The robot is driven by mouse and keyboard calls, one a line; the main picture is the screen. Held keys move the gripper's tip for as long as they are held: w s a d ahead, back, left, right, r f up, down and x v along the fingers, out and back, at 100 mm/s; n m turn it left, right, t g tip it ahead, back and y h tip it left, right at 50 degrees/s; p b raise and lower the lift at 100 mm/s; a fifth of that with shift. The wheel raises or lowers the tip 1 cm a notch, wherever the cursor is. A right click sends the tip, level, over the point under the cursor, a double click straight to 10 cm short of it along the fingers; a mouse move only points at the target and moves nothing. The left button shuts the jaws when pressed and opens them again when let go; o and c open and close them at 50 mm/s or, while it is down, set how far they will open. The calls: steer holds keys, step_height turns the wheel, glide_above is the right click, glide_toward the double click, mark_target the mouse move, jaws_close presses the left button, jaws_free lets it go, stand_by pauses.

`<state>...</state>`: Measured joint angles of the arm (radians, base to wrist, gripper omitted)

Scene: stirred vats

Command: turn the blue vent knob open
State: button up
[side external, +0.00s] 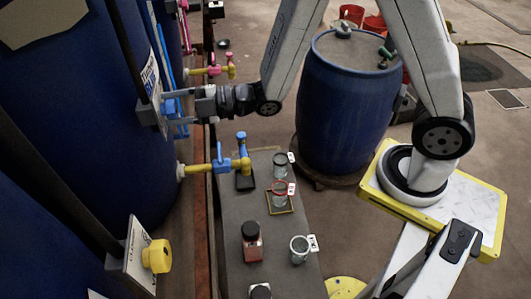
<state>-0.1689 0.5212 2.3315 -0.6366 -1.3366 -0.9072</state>
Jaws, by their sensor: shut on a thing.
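My gripper (177,107) reaches left to a pale panel (150,92) on the dark blue vat at the left. Its two fingers point at the panel, one above the other in the picture. They are shut on the blue vent knob (171,106), which shows only as a small blue patch between the fingers. The fingers hide most of the knob, so I cannot tell how far it is turned.
A yellow knob (156,256) sits on another panel at lower left. A yellow pipe with a blue valve (228,163) juts out below my gripper. A grey bench (239,205) holds several jars. A blue barrel (347,105) stands right of it.

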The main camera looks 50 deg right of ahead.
steer(key=shift+n, duration=1.5)
steer(key=o, duration=1.3)
steer(key=shift+s+d, duration=0.1)
steer(key=shift+d, duration=0.05)
steer(key=shift+v, duration=3.8)
